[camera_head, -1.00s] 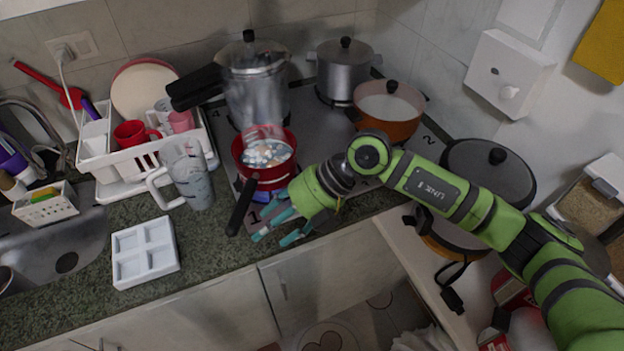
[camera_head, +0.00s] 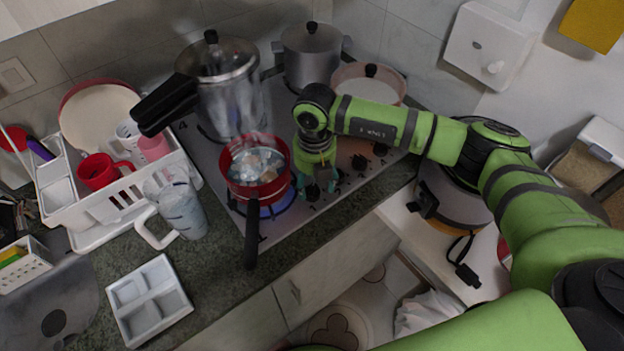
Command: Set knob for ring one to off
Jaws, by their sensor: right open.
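The steel stove top (camera_head: 205,160) has a row of dark knobs along its right side. The knob at the near end (camera_head: 312,193) sits between or just below my right gripper's fingers; I cannot tell whether they touch it. My right gripper (camera_head: 318,184) points down with teal fingertips apart, holding nothing. A second knob (camera_head: 359,162) and a third knob (camera_head: 380,150) lie farther back. A red pot (camera_head: 270,187) with a dark handle stands on ring one, where a blue flame (camera_head: 268,210) shows beneath it. My left gripper is out of view.
A pressure cooker (camera_head: 232,100), a steel pot (camera_head: 308,65) and a lidded pan (camera_head: 368,85) stand on the other rings. A glass jug (camera_head: 183,212) and a white tray (camera_head: 150,300) stand left. The pot handle (camera_head: 252,240) juts over the counter.

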